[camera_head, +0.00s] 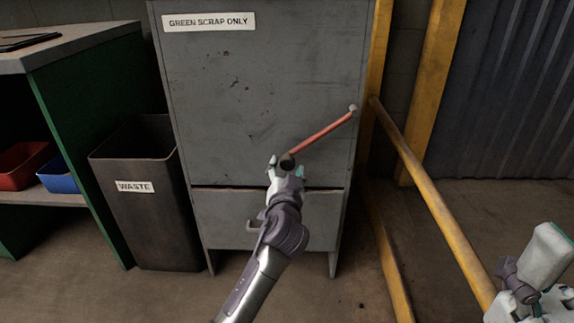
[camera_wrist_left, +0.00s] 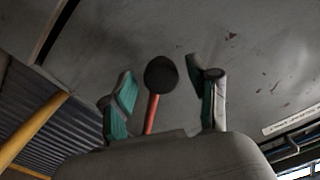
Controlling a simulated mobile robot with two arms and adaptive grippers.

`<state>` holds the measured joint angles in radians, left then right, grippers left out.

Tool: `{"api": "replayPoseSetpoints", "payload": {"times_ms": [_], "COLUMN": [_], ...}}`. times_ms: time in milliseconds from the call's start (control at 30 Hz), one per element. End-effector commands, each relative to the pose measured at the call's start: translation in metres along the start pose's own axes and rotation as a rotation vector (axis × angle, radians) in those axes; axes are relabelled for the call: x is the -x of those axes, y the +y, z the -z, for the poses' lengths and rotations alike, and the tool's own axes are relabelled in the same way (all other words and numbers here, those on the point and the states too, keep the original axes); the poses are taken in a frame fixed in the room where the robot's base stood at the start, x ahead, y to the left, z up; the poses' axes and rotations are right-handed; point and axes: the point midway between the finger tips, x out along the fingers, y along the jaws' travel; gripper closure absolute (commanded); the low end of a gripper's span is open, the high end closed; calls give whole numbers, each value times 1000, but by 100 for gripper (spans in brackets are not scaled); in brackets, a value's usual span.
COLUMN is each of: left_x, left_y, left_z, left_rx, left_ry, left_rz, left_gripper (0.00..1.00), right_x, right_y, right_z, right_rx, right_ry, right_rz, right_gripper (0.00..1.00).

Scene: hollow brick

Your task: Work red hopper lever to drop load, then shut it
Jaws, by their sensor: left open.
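The grey hopper (camera_head: 265,95) stands ahead, with a "GREEN SCRAP ONLY" sign (camera_head: 209,22). Its red lever (camera_head: 322,134) slopes down to the left from a pivot on the right of the front face to a black knob (camera_head: 287,160). My left gripper (camera_head: 286,167) is at the knob. In the left wrist view the black knob (camera_wrist_left: 161,73) lies between the two open, teal-padded fingers, apart from both. The red rod (camera_wrist_left: 152,114) runs below it. My right gripper (camera_head: 535,265) is at the lower right, partly cut off; its opening is unclear.
A dark "WASTE" bin (camera_head: 140,215) stands left of the hopper, beside a green bench (camera_head: 90,110) with red (camera_head: 22,165) and blue (camera_head: 58,176) trays. A yellow rail (camera_head: 430,195) runs along the right. A lower panel (camera_head: 300,218) with a handle sits under a dark gap.

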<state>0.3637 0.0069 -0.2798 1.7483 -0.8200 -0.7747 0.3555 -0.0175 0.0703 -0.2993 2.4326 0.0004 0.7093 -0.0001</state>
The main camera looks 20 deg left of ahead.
Motion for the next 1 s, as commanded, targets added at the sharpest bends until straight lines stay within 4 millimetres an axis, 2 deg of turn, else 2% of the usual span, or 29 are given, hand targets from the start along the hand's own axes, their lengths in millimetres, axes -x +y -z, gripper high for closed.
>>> {"api": "replayPoseSetpoints", "payload": {"times_ms": [100,233,400,633,667,1000], "left_x": [-21,-35,-43,-43,-43,-43], "left_y": [1,1,0,0,0,0], "left_z": [-2,-2,-1,0,0,0], "left_rx": [0,-2,0,1,1,1], "left_ry": [2,0,-1,-1,-1,-1], "left_rz": [1,1,0,0,0,-1], "left_gripper": [40,40,40,40,43,100], "right_x": [-1,-4,-7,-8,-8,-8], "right_y": [-1,-2,-2,-2,-2,-2], "right_z": [1,2,2,2,2,2], "right_rx": [3,5,6,6,6,5], "right_ry": [24,40,46,46,46,47], "right_rz": [8,14,17,18,18,18], "right_gripper": [22,22,22,22,22,22]}}
